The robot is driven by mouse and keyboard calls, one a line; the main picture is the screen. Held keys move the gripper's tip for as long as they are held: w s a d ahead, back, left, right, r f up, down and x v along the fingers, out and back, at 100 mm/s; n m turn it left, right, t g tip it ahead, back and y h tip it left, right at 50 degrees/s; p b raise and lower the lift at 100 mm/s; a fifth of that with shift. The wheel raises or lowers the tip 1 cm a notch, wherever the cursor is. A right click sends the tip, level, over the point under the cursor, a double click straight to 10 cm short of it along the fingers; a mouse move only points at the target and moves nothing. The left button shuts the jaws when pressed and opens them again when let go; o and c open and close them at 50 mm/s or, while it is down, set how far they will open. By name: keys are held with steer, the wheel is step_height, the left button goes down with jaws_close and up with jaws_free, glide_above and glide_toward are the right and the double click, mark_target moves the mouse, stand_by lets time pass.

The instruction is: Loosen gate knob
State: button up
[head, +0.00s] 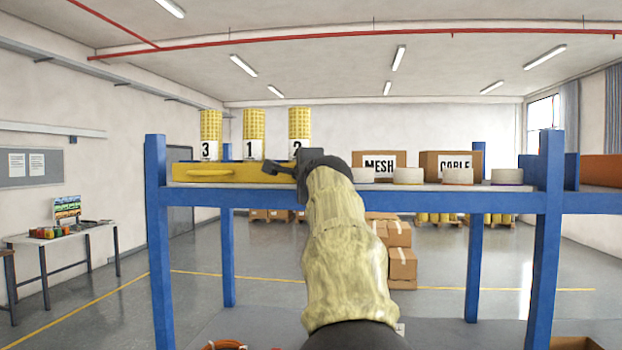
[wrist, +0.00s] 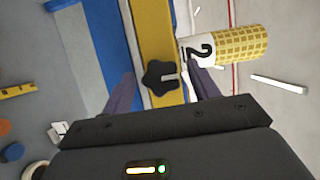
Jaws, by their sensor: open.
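The gate knob (wrist: 160,78) is a dark lobed knob on the yellow gate bar (wrist: 147,35) in the wrist view. My gripper (wrist: 162,82) is open, with one finger on each side of the bar and the knob between them in the picture. I cannot tell whether the fingers touch the knob. In the head view the yellow gate bar (head: 225,172) lies along the shelf, and my gripper (head: 280,168) is at its right end. The knob itself cannot be made out there, as my arm and gripper crowd that spot.
Yellow mesh rolls numbered 3 (head: 210,130), 1 (head: 254,130) and 2 (head: 299,125) stand behind the bar. Several tape rolls (head: 408,176) and the MESH (head: 379,160) and CABLE (head: 450,163) boxes sit to the right on the blue-framed shelf (head: 430,200).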

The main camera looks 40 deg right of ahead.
steer(key=b+v, duration=0.6)
steer(key=v, duration=1.1)
steer(key=w+a+f+n+g+y, duration=0.2)
steer(key=w+a+f+n, duration=0.15)
steer(key=f, duration=0.75)
steer(key=w+a+f+n+g+y, duration=0.2)
steer(key=w+a+f+n, duration=0.15)
steer(key=f, duration=0.75)
steer(key=w+a+f+n+g+y, duration=0.25)
steer(key=w+f, duration=0.25)
steer(key=f, duration=0.6)
steer(key=s+a+f+n+g+y, duration=0.1)
steer(key=s+a+f+n+g, duration=0.15)
steer(key=a+f, duration=0.45)
steer(key=s+a+f+n+g, duration=0.15)
steer(key=f+n, duration=0.25)
steer(key=f, duration=0.6)
steer(key=s+a+f+n+g, duration=0.3)
steer(key=s+a+f+n, duration=0.4)
steer(key=s+f, duration=0.5)
steer(key=shift+s+a+f+y, duration=0.2)
steer(key=shift+s+a+y, duration=0.05)
steer(key=shift+a+y, duration=0.1)
